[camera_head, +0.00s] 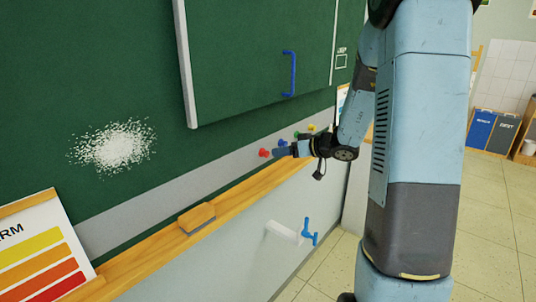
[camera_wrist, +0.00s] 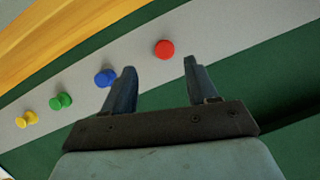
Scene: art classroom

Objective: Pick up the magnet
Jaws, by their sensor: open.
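Several round magnets sit in a row on the grey strip of the chalkboard. In the wrist view they are a red magnet (camera_wrist: 164,49), a blue magnet (camera_wrist: 105,77), a green magnet (camera_wrist: 61,101) and a yellow magnet (camera_wrist: 27,119). My gripper (camera_wrist: 160,75) is open and empty. The red magnet lies just ahead of the gap between its fingers, and the blue one is beside the left finger, partly covered by it. In the head view, my gripper (camera_head: 277,152) is close to the board, with the red magnet (camera_head: 264,153) just left of its tip.
A wooden ledge (camera_head: 150,246) runs below the grey strip (camera_head: 165,201) and carries an eraser (camera_head: 197,218). A green panel with a blue handle (camera_head: 289,73) stands out above.

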